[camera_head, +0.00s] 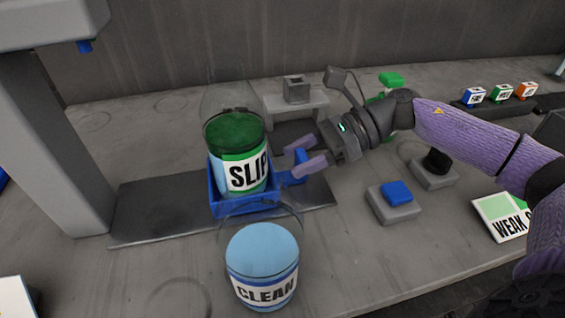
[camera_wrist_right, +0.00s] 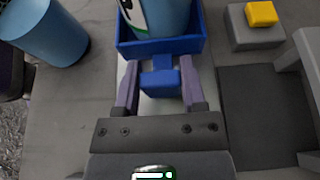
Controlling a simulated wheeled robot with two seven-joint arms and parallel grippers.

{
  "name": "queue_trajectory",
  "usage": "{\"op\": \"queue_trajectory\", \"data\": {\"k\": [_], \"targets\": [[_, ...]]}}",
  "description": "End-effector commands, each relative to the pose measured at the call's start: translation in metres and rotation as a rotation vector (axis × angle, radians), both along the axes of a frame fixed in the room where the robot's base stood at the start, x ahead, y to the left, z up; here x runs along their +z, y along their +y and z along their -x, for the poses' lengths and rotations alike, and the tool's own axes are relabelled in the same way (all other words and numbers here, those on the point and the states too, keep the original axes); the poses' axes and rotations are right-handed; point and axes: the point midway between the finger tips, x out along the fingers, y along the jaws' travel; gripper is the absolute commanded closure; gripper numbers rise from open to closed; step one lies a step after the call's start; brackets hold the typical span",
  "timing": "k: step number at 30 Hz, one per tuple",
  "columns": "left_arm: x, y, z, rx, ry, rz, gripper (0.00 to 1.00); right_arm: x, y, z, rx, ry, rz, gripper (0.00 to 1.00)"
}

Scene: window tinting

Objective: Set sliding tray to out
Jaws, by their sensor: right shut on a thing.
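The sliding tray (camera_head: 232,208) is a blue open box on a dark flat rail (camera_head: 150,220). It stands toward the rail's right part, clear of the grey column on the left. A blue handle (camera_head: 300,158) sticks out of the tray's right side. My right gripper (camera_head: 294,163) is shut on this handle, with a purple finger on each side. The wrist view shows the handle (camera_wrist_right: 160,84) between the fingers, with the tray (camera_wrist_right: 190,44) just beyond. My left gripper is not in view.
A grey column (camera_head: 50,140) with a blue nozzle (camera_head: 85,46) stands at the left. A jar labelled CLEAN (camera_head: 262,265) stands in front of the tray. A blue button (camera_head: 397,192) and a black knob (camera_head: 437,160) are at the right. A small grey stand (camera_head: 296,104) is behind.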

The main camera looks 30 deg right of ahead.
Motion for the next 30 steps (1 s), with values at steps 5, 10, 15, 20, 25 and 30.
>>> {"op": "queue_trajectory", "data": {"k": [5, 10, 15, 20, 25, 30], "targets": [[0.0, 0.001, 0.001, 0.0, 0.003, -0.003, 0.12, 0.0, -0.003, 0.0, -0.002, -0.001, 0.007, 1.0], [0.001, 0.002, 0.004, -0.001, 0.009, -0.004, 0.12, 0.001, -0.003, 0.0, -0.003, -0.002, 0.007, 0.43], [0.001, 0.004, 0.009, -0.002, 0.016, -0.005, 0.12, 0.001, -0.003, 0.0, -0.002, -0.001, 0.005, 0.12], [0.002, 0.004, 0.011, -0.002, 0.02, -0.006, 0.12, 0.0, -0.002, 0.0, -0.001, -0.001, 0.004, 0.12], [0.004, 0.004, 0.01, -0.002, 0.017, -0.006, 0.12, 0.004, -0.011, 0.003, -0.004, 0.002, 0.006, 0.12], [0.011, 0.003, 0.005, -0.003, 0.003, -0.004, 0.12, 0.022, -0.049, 0.014, -0.008, 0.002, 0.007, 0.12]]}}
